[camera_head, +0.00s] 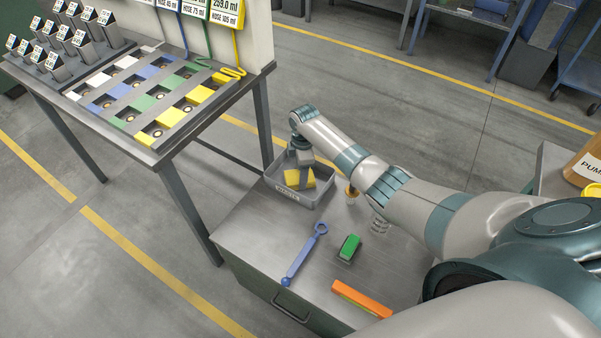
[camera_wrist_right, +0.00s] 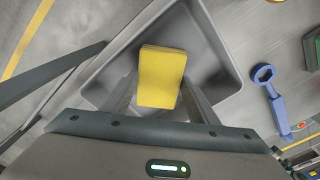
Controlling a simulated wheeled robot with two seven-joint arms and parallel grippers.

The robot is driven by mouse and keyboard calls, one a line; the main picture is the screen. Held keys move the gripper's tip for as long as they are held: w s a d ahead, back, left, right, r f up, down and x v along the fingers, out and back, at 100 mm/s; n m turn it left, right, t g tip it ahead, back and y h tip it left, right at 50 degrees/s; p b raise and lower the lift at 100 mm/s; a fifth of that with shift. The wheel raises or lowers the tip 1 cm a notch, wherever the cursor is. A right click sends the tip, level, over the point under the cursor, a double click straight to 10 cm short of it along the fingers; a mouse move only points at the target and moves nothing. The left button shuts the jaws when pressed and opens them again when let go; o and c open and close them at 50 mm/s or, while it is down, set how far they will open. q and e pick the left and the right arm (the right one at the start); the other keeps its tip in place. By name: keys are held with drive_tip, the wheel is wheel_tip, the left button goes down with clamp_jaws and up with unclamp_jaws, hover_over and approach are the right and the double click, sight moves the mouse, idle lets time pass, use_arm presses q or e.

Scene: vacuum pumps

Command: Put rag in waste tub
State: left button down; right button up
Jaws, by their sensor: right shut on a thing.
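The yellow rag (camera_head: 292,179), a thick folded block, is at the grey waste tub (camera_head: 318,194) in the head view. My right gripper (camera_head: 301,175) reaches down over the tub and is shut on the rag. In the right wrist view the rag (camera_wrist_right: 162,68) sits between the two fingers of my right gripper (camera_wrist_right: 160,85), with the tub (camera_wrist_right: 104,77) behind and around it. The rag is within the tub's outline; I cannot tell whether it touches the tub floor. My left gripper is not in view.
The tub stands at the far left corner of a grey cabinet top (camera_head: 265,235). A blue wrench (camera_head: 304,254), a green brush-like block (camera_head: 349,246) and an orange bar (camera_head: 361,298) lie nearer. A table with coloured blocks (camera_head: 172,117) stands at left, close to the tub.

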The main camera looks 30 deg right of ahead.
drive_tip(key=shift+f, duration=0.15)
drive_tip(key=o, duration=1.1)
wheel_tip(320, 180, up, 18)
drive_tip(key=shift+d+f, duration=0.25)
drive_tip(key=shift+d, duration=0.1)
drive_tip(key=shift+s, duration=0.1)
drive_tip(key=shift+c, duration=0.4)
clamp_jaws()
